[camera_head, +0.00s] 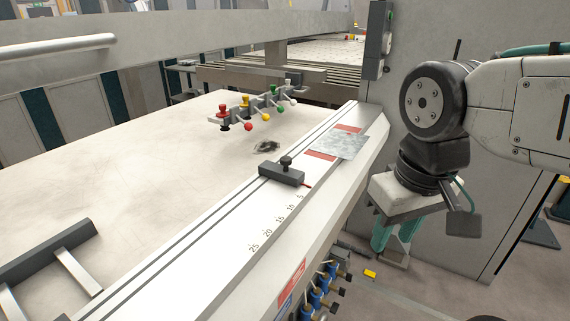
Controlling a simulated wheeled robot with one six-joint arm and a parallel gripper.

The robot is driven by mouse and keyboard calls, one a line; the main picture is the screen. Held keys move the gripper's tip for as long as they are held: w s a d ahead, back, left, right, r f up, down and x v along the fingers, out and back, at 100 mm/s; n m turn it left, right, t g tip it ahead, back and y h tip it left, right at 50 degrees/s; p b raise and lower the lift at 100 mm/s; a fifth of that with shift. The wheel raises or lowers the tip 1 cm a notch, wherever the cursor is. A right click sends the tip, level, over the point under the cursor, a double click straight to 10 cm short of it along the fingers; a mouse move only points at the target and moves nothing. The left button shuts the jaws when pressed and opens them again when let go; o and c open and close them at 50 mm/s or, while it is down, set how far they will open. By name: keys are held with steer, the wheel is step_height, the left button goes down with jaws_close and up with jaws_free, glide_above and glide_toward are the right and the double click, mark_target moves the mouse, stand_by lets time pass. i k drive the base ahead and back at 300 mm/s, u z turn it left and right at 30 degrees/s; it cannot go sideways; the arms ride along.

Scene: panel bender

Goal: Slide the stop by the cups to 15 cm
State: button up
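The stop is a dark block (283,172) with a black knob on top. It sits across the pale rail along the table edge. A thin red pointer at its right end lies just beyond the 5 mark, on the side away from 10. The printed scale (280,219) runs from 5 to 25 toward the front. Behind the stop, a grey bar (245,108) carries red, yellow, green and white knobs; I cannot clearly make out cups on it. My gripper (396,236) hangs right of the rail, apart from the stop. Its two teal fingers look apart, with nothing visible between them.
A thin metal sheet (341,145) lies over red patches on the rail, beyond the stop. A dark bracket (45,255) lies at the table's left front. A large grey beam (170,38) crosses above the table. The rail on the stop's near side is clear.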

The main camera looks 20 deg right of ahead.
mark_target(281, 172)
steer(key=k, duration=1)
steer(key=z, duration=0.25)
steer(key=i, duration=1.3)
steer(key=u, duration=0.4)
